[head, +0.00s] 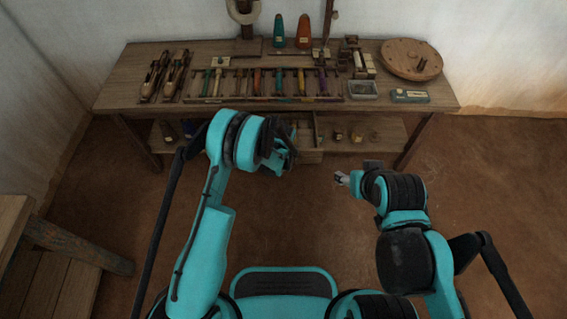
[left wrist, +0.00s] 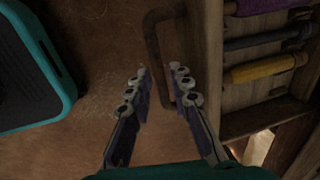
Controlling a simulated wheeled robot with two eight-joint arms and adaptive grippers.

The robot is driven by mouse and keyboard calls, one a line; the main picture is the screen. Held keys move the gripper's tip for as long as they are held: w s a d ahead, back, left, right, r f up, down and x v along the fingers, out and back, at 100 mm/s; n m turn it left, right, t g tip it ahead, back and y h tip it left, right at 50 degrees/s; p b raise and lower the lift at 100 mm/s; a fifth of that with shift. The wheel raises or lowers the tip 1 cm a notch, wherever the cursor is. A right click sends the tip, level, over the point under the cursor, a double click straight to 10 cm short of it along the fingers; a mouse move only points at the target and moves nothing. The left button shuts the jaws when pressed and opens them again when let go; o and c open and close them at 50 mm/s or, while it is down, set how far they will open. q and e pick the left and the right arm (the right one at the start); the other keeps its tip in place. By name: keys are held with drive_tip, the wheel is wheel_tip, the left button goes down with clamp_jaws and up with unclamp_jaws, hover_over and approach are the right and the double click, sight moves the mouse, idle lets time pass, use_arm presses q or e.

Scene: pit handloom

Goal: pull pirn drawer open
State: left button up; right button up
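The pirn drawer's wooden front (left wrist: 207,60) runs down the middle of the left wrist view. A purple, a dark and a yellow pirn (left wrist: 262,68) lie behind it. A dark U-shaped handle (left wrist: 152,45) stands out from the front. My left gripper (left wrist: 159,72) is open, with one fingertip on each side of the handle bar; contact cannot be told. In the head view the left gripper (head: 284,152) is at the bench's lower front, largely covering the drawer. My right gripper (head: 341,178) hangs over the floor, away from the bench; its opening is too small to tell.
Another wooden piece (head: 60,240) stands at the left. The floor (head: 480,200) at right is clear.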

use_arm(q)
wheel_tip(320, 180, up, 12)
drive_tip(key=s, duration=0.2)
idle(0.4)
drive_tip(key=shift+s, duration=0.1)
idle(0.4)
drive_tip(key=s+a+r+n+t, duration=0.1)
drive_tip(key=s+a+r+n, duration=0.35)
drive_tip(key=r, duration=0.45)
drive_tip(key=s+a+r+n+t, duration=0.1)
drive_tip(key=s+a+r+n, duration=0.25)
drive_tip(key=a+r, duration=0.4)
drive_tip(key=s+a+r+n+t, duration=0.1)
drive_tip(key=s+a+r+n, duration=0.2)
drive_tip(key=s+n, duration=0.2)
drive_tip(key=s+a+r+n+t, duration=0.2)
drive_tip(key=s+a+r+n, duration=0.1)
drive_tip(key=s, duration=0.7)
drive_tip(key=shift+s+n, duration=0.2)
drive_tip(key=shift+n, duration=0.7)
